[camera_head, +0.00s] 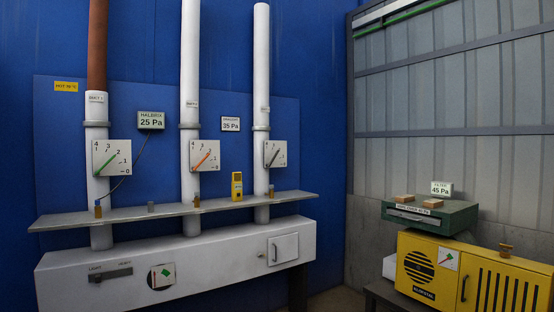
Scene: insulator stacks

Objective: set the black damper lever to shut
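The black damper lever (273,157) is on a white numbered dial plate (282,147) on the rightmost white pipe. It slants from lower left to upper right, away from the 0 mark at the plate's lower right; the exact number it points at is too small to read. A green lever (109,160) is on the left pipe's dial and an orange lever (202,159) on the middle pipe's dial; both also slant up to the right. Neither of my grippers shows in the head view.
A grey shelf (165,207) runs in front of the pipes, with a yellow handheld device (237,186) and small items on it. Below is a long white duct box (215,250). At right are a yellow machine (470,279) and a green box (452,220).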

